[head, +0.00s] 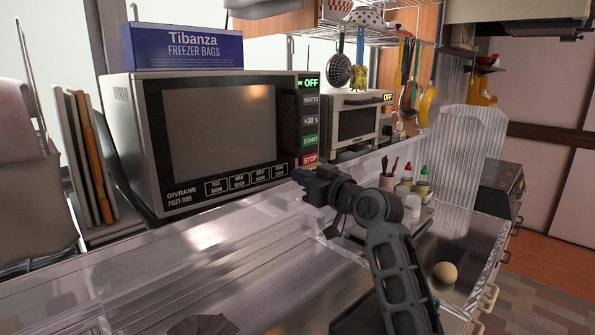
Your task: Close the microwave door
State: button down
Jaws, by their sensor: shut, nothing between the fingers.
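The microwave (128,130) stands at the left of the head view, with a dark window in its front. Its door (220,118) looks flush with the control panel (310,125) on the right, and I see no clear gap. My gripper (300,184) is in front of the microwave's lower right corner, near the red STOP button. It points left and is shut and empty. I cannot tell whether it touches the microwave front.
A blue freezer bag box (188,46) lies on top of the microwave. A clear plastic tray or ledge (130,250) runs in front of it. A toaster oven (352,118), bottles and hanging utensils (428,105) are to the right. A round ball-like object (445,272) sits lower right.

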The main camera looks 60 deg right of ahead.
jog(key=shift+x, duration=0.85)
